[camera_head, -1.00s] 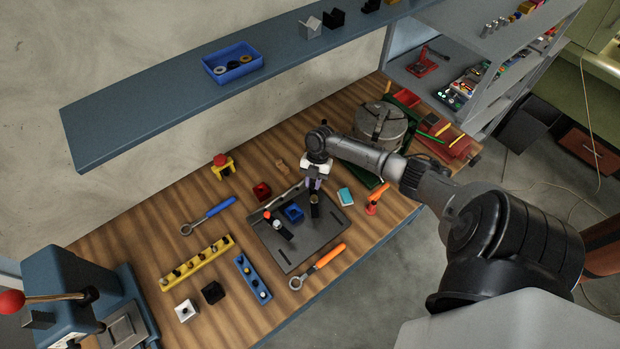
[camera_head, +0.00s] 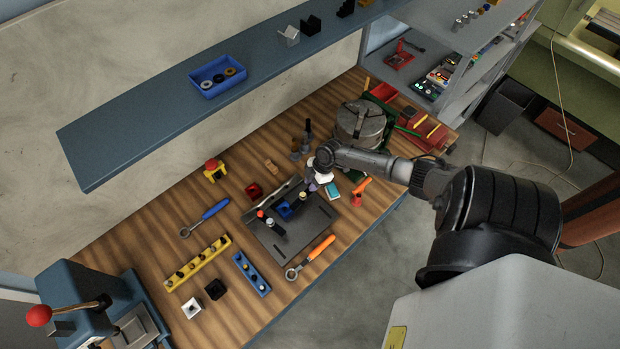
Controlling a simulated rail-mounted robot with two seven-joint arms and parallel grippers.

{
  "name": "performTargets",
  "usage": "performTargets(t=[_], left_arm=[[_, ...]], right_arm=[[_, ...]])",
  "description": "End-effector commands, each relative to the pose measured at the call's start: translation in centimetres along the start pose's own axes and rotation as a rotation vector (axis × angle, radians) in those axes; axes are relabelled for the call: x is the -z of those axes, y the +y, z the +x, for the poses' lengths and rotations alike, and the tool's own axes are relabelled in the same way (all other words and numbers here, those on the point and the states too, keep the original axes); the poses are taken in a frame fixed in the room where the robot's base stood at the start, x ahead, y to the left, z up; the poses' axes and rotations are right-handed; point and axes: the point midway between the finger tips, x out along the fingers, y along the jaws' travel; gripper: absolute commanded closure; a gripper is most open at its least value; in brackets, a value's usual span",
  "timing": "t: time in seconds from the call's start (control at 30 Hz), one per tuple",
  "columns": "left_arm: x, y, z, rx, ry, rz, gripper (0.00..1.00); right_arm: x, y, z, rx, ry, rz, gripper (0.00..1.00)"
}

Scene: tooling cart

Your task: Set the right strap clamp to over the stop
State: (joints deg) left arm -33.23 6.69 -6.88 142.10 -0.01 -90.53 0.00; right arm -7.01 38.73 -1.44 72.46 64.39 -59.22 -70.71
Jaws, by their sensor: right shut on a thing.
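A dark fixture plate (camera_head: 311,222) lies on the wooden bench. A small blue block (camera_head: 284,211), which looks like the stop, sits on its far half. The right strap clamp (camera_head: 300,204), small and dark, stands just right of the blue block. My right gripper (camera_head: 309,189) is shut on the upper end of this clamp; its fingers and white wrist partly cover it. Whether the strap reaches over the block is too small to tell. Another dark clamp (camera_head: 274,229) with red and white tips lies left of the block. My left gripper is not in view.
An orange-handled wrench (camera_head: 311,257) lies at the plate's near edge, and a blue-handled one (camera_head: 205,217) lies left. A red bin (camera_head: 254,190) and a teal block (camera_head: 332,190) are close by. A round grey chuck (camera_head: 360,122) stands behind. A blue shelf (camera_head: 150,130) overhangs the back.

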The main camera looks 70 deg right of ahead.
Motion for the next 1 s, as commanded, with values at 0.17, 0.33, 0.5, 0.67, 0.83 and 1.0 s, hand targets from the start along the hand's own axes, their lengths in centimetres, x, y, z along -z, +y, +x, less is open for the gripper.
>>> performTargets(t=[0.17, 0.33, 0.5, 0.67, 0.83, 1.0], left_arm=[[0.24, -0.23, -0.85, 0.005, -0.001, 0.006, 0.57], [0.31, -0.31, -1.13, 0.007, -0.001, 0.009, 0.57], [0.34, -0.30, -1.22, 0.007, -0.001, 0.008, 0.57], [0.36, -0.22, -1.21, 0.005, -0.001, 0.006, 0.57], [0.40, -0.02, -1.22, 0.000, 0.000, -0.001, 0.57], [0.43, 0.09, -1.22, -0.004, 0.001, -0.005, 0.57]], right_arm=[[-0.02, -0.40, -0.20, -0.029, 0.001, 0.070, 1.00], [-0.08, -0.55, -0.15, -0.045, 0.001, 0.109, 1.00], [-0.09, -0.62, -0.10, -0.052, 0.001, 0.125, 1.00], [-0.10, -0.65, -0.07, -0.053, 0.001, 0.128, 1.00], [-0.10, -0.66, -0.07, -0.052, 0.001, 0.128, 1.00], [-0.10, -0.66, -0.07, -0.052, 0.001, 0.127, 0.66]])
